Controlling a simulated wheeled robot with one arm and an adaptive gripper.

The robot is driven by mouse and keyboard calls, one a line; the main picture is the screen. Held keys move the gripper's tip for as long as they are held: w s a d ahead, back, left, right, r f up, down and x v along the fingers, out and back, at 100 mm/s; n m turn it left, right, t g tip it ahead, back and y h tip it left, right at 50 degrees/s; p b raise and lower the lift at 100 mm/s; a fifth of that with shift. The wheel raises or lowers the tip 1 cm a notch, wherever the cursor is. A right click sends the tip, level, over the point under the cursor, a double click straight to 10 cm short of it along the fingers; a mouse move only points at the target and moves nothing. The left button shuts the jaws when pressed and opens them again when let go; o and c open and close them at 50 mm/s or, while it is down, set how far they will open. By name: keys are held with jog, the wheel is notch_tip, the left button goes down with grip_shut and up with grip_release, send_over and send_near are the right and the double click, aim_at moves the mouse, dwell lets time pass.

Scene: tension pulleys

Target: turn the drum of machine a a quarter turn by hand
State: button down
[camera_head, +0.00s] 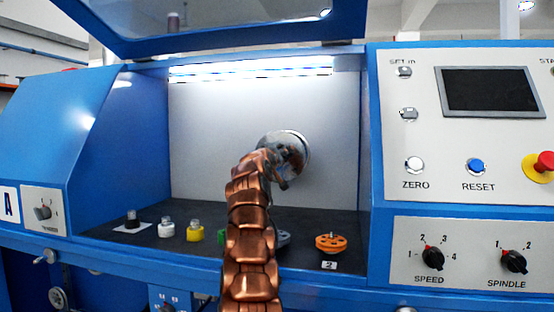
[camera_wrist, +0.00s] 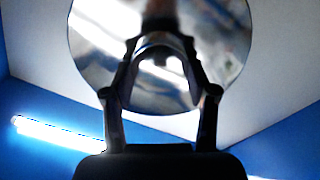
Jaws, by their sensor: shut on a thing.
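Machine A, with its blue cabinet and an "A" plate (camera_head: 9,205), has its chamber open in front of me. The drum (camera_head: 302,150) is a round shiny metal disc on the pale back wall of the chamber. My copper-coloured arm reaches up to it, and my gripper (camera_head: 279,165) is at the drum's front, hiding part of its face. In the wrist view the mirror-like drum (camera_wrist: 231,45) fills the top middle. My gripper (camera_wrist: 160,48) is shut on the drum there; the exact part between the fingertips is dark and blurred.
On the dark chamber floor stand a dark spool (camera_head: 132,220), a white one (camera_head: 165,228), a yellow one (camera_head: 195,232) and an orange pulley (camera_head: 331,243) by a "2" tag. A raised blue lid (camera_head: 220,30) hangs above. A control panel (camera_head: 470,130) stands right.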

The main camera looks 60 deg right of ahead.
jog(key=shift+f, duration=0.1)
dwell(0.4)
jog(key=shift+c, duration=1.6)
grip_release()
jog(key=shift+s+a+r, duration=0.25)
jog(key=shift+a+r, duration=0.45)
jog(key=shift+a, duration=0.25)
jog(key=shift+s+a+f, duration=0.1)
jog(key=shift+s+a, duration=0.05)
jog(key=shift+a, duration=0.1)
